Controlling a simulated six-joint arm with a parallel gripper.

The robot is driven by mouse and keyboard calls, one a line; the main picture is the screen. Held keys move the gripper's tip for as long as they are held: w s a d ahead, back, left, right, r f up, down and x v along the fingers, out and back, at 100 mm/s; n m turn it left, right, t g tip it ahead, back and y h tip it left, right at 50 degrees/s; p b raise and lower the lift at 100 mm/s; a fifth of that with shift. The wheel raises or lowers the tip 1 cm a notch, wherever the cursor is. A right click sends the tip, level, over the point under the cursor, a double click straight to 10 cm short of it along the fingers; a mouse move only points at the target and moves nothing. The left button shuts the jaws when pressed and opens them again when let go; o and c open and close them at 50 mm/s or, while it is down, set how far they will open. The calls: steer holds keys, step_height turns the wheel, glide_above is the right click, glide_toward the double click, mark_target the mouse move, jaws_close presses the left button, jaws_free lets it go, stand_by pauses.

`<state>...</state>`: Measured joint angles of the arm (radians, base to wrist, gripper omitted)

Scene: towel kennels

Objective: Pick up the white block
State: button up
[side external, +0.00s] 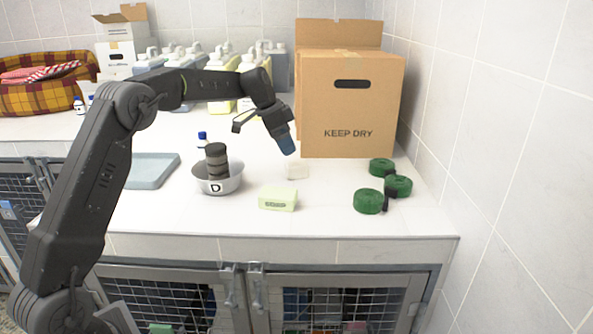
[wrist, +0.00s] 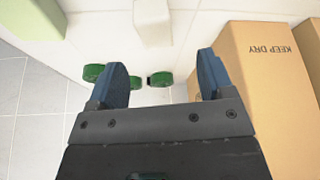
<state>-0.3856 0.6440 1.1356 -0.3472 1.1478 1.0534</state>
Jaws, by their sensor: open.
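The white block (side external: 298,170) sits on the white counter, in front of the cardboard box and behind the pale green box. In the wrist view, the white block (wrist: 153,22) shows at the top centre, beyond my fingertips. My gripper (side external: 287,146) is above the counter, a little above and behind the white block, clear of it. In the wrist view, my gripper (wrist: 162,66) has its two blue fingers wide apart with nothing between them.
The pale green box (side external: 278,198) lies in front of the block. A metal bowl (side external: 218,185) holding a stack of dark discs stands left. A cardboard box (side external: 352,105) stands close behind. Several green rolls (side external: 368,201) lie right, near the counter's edge (side external: 330,235).

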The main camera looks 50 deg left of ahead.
mark_target(295, 163)
steer(key=x, duration=0.8)
steer(key=shift+s+d+f, duration=0.15)
steer(key=shift+d+f, duration=0.05)
steer(key=shift+d, duration=0.1)
steer(key=shift+c, duration=0.2)
steer(key=shift+r, duration=0.1)
steer(key=c, duration=1.1)
